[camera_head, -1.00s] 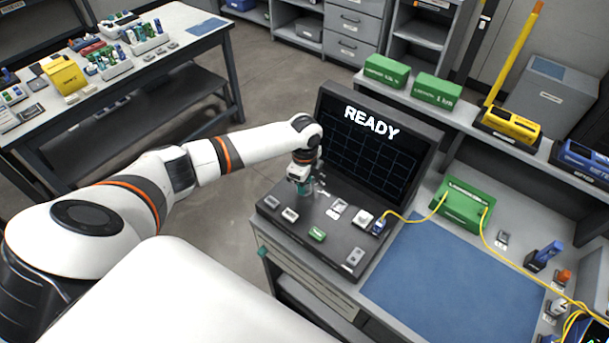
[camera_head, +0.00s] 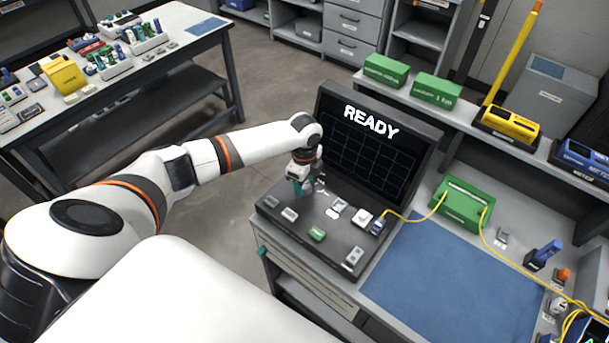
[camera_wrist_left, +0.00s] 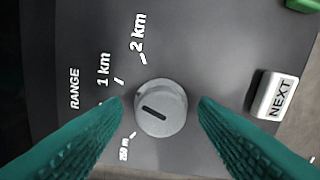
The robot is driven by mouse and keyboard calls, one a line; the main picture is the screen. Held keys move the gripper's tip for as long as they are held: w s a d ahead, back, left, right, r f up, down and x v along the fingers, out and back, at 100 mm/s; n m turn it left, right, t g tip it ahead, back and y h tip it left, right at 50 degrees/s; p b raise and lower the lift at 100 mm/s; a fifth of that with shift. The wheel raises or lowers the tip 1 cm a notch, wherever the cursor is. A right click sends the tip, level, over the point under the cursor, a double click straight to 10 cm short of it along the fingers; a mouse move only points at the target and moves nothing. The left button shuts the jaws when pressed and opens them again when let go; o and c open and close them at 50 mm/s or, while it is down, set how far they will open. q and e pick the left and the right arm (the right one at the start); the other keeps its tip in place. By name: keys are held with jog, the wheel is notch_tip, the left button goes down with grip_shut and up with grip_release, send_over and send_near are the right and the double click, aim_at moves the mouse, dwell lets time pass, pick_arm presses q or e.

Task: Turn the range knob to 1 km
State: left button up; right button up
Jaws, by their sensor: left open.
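The range knob (camera_wrist_left: 160,108) is a round grey dial with a dark slot, on the dark panel of the tester (camera_head: 285,228). Its slot lies slightly slanted, its left end toward a small tick partly by the left finger. The printed labels are RANGE, "1 km" (camera_wrist_left: 104,70), "2 km" (camera_wrist_left: 139,32) and a small one that seems to read 250 m. My left gripper (camera_wrist_left: 160,118) is open, its teal fingers on either side of the knob with gaps. In the head view my left gripper (camera_head: 303,188) hides the knob. My right gripper is not in view.
A white NEXT button (camera_wrist_left: 275,95) is right of the right finger. The tester's screen (camera_head: 372,145) reads READY and rises behind the gripper. A yellow cable (camera_head: 410,218) runs from the tester to a green box (camera_head: 465,203). A blue mat (camera_head: 450,285) is clear.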

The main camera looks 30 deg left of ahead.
pick_arm(q)
notch_tip(320, 180, up, 12)
jog(key=b, duration=0.2)
dwell(0.4)
